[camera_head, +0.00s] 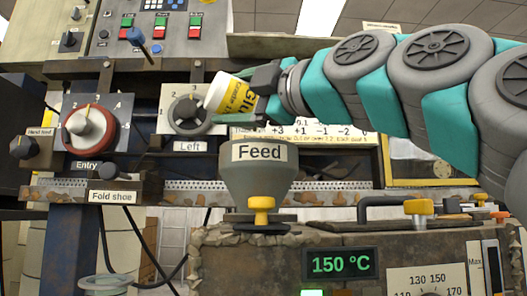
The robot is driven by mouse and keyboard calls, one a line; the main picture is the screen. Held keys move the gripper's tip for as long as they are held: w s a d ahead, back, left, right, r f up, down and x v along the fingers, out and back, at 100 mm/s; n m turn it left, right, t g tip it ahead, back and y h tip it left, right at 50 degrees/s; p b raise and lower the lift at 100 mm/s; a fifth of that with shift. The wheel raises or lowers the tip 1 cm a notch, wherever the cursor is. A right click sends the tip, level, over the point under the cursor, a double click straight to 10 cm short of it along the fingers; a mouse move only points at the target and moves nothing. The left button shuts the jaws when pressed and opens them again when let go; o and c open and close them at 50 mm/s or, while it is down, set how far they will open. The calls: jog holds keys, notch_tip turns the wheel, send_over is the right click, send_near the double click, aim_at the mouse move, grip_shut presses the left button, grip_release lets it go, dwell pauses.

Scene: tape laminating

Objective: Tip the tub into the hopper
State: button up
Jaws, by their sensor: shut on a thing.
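My gripper (255,95) is shut on a yellow and white tub (230,96) with "Glu..." lettering on its yellow label. The tub is tilted and its white end points left, in front of the "Left" dial. The grey hopper (255,180), labelled "Feed", stands below the tub and slightly to its right. There is a gap between the tub and the hopper's rim. The hopper's inside is hidden from this view, and so is the tub's content. A yellow knob (262,204) sits at the hopper's foot.
A "Left" dial (188,113) and a red-ringed "Entry" dial (90,127) stand behind and left. A heated tank (230,262) showing 150 °C lies below the hopper, with a black handle (395,204) at right. A blue-knobbed lever (137,36) stands up at upper left.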

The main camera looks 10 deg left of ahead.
jog(key=shift+w+d+r+m+t+b, duration=0.2)
jog(key=shift+m+t+b, duration=0.15)
jog(key=shift+m, duration=0.45)
dwell(0.4)
jog(key=shift+s+a+r+n+p, duration=0.15)
jog(key=shift+n+p, duration=0.35)
jog(key=shift+s+a+n+g+p, duration=0.2)
jog(key=shift+n+g+p, duration=0.35)
jog(key=shift+n, duration=0.35)
jog(key=n+p, duration=0.1)
jog(key=p, duration=0.1)
jog(key=r+n+g+p, duration=0.1)
jog(key=shift+s+a+h+p, duration=0.2)
jog(key=shift+a+h+p, duration=0.1)
jog(key=shift+p, duration=0.05)
jog(key=shift+s+a+f+n+p, duration=0.15)
jog(key=shift+f+n+p, duration=0.35)
jog(key=shift+n, duration=0.3)
jog(key=shift+a+f+n+h, duration=0.1)
jog(key=shift+f+n+h, duration=0.2)
jog(key=shift+f, duration=0.25)
jog(key=shift+b, duration=0.5)
jog(key=shift+a+f+g, duration=0.1)
jog(key=shift+g, duration=0.3)
